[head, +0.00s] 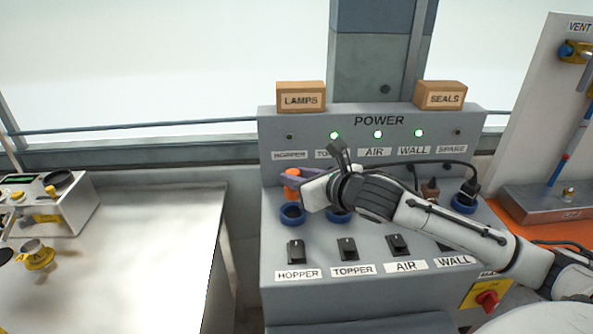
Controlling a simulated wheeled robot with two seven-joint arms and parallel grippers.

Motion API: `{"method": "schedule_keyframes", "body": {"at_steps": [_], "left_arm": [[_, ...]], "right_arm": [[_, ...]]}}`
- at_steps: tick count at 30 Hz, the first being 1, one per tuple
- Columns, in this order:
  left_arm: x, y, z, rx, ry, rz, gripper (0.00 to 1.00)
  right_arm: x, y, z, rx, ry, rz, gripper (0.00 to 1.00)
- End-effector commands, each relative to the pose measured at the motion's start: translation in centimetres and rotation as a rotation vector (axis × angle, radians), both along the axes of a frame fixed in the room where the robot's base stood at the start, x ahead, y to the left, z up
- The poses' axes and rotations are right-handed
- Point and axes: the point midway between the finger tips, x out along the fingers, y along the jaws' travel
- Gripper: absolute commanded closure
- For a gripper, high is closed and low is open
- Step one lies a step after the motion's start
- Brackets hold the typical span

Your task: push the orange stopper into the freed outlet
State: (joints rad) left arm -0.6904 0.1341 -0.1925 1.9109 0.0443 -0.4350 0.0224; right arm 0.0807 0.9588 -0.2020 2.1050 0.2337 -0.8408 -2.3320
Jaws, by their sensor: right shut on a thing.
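My right gripper (298,177) reaches in from the right across the power panel (370,240). It is shut on the orange stopper (291,188), which shows partly between and below its fingers. The stopper is just above and behind the leftmost blue-ringed outlet (292,214), over the HOPPER switch; whether it touches the ring I cannot tell. That outlet has no plug in it. A second blue ring (339,216) is partly hidden by my gripper. My left gripper is not in view.
Dark plugs (467,191) with cables sit at the panel's right. LAMPS (301,97) and SEALS (440,95) boxes stand on top. The TOPPER, AIR and WALL lights glow green; HOPPER is dark. A red knob (487,299) is low right. A table (150,260) stands left.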

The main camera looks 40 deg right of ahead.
Motion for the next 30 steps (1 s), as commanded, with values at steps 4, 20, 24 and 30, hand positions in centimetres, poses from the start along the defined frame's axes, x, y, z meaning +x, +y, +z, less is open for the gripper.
{"method": "schedule_keyframes", "body": {"at_steps": [4,20,24,30], "left_arm": [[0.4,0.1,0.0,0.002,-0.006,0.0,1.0],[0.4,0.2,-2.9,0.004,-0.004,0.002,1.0],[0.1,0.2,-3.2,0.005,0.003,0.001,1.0],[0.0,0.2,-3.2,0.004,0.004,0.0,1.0]], "right_arm": [[0.0,0.0,-0.5,0.002,-0.002,0.0,0.97],[0.0,0.0,-4.5,0.0,-0.001,0.0,0.97],[0.0,0.1,-5.2,0.0,-0.001,0.001,0.97],[0.0,0.1,-5.5,0.0,-0.001,0.001,0.97]]}}
